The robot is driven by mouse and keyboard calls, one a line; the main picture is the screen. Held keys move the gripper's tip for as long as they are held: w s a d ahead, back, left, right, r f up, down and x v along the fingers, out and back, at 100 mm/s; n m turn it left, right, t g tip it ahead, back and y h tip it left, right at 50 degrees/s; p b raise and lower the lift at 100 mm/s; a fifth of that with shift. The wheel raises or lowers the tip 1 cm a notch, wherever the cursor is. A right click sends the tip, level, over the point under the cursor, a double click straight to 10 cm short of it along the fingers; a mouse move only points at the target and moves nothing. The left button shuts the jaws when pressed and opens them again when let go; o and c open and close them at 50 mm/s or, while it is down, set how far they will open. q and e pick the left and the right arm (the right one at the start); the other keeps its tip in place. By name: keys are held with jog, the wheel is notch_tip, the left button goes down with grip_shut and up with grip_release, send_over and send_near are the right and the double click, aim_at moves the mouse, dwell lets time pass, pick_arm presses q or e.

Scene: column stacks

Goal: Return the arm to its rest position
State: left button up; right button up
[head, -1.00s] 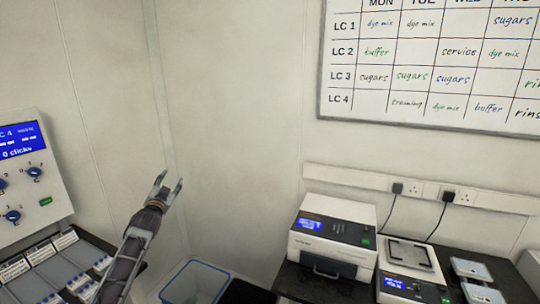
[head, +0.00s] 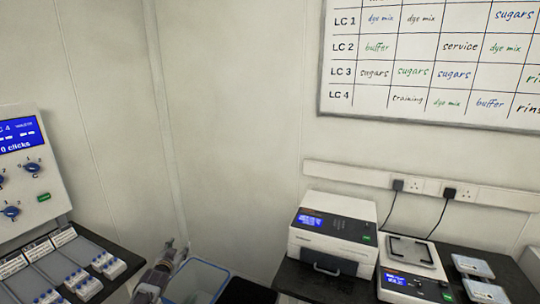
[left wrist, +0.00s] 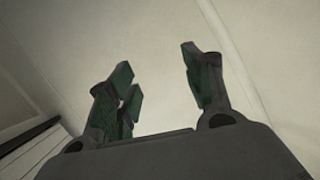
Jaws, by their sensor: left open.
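My left gripper (head: 178,250) is low in the head view, between the dark bench on the left and the blue-rimmed bin. In the left wrist view its fingers (left wrist: 160,85) stand apart with nothing between them, and pale wall or floor surfaces lie behind. In the head view only a short part of my left arm shows at the bottom edge. My right gripper is in neither view.
A blue-rimmed bin (head: 203,283) stands close beside my left gripper. A panel with knobs (head: 27,175) and several column trays (head: 62,268) are at left. A white instrument (head: 333,235) and a balance (head: 408,270) stand on the right bench. The corner wall is bare.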

pick_arm(q)
jog(key=s+d+f+g+b, duration=0.1)
jog(key=s+f+g, duration=0.1)
jog(key=s+f, duration=0.9)
jog(key=s+d+f+g+b, duration=0.15)
jog(key=s+f, duration=0.55)
jog(key=f, duration=0.8)
jog(key=s+f+g, duration=0.3)
jog(key=s+f, duration=0.6)
jog(key=f, duration=0.4)
jog(key=s+d+f+g+b, duration=0.1)
jog(key=s+f, duration=0.5)
jog(key=s, duration=0.8)
jog(key=s+d+f+g, duration=0.1)
jog(key=s+f+g, duration=0.2)
jog(key=s, duration=1.1)
jog(key=s+d+f+g+b, duration=0.1)
jog(key=s+f+g, duration=0.2)
jog(key=s+f, duration=0.7)
jog(key=s, duration=0.4)
jog(key=shift+d+b, duration=0.25)
jog(key=shift+b, duration=0.1)
jog(key=shift+f+h, duration=0.1)
jog(key=shift+h, duration=0.2)
jog(key=shift+s+n, duration=0.1)
jog(key=shift+n, duration=0.2)
